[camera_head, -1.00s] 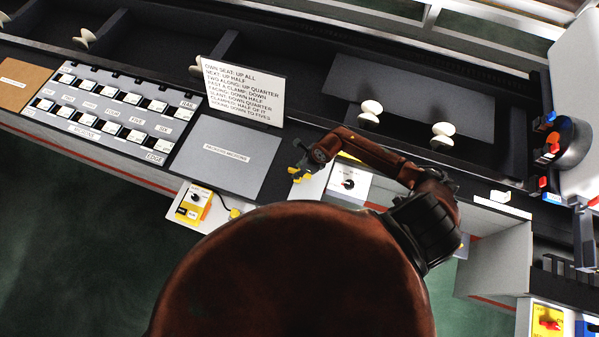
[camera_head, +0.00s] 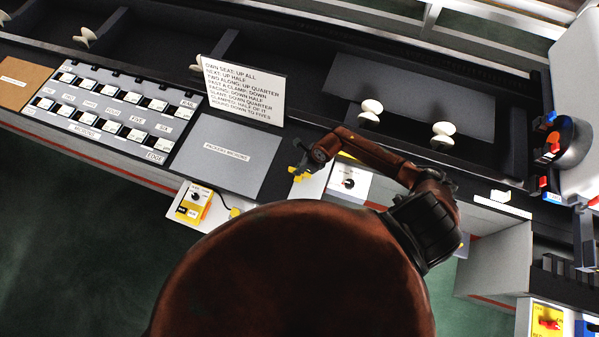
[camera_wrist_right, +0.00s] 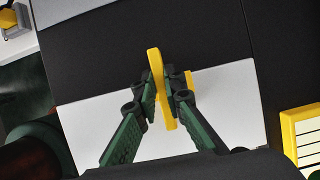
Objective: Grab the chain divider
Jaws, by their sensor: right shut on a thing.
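My right gripper (camera_head: 302,171) is low over the front edge of the rack, beside the grey panel. In the right wrist view its two dark green fingers (camera_wrist_right: 162,95) are shut on a yellow bar, which I take to be the chain divider (camera_wrist_right: 159,80). The bar is long and thin and sticks out past the fingertips. A pale plate and a black surface lie behind it. In the head view only small yellow parts show at the fingertips. My left gripper is not in view.
A grey panel (camera_head: 222,157) and a white text card (camera_head: 243,90) are left of the gripper. A white box with a dial (camera_head: 348,182) is close on its right. White spools (camera_head: 371,110) stand behind. A yellow control box (camera_head: 194,203) is at the front.

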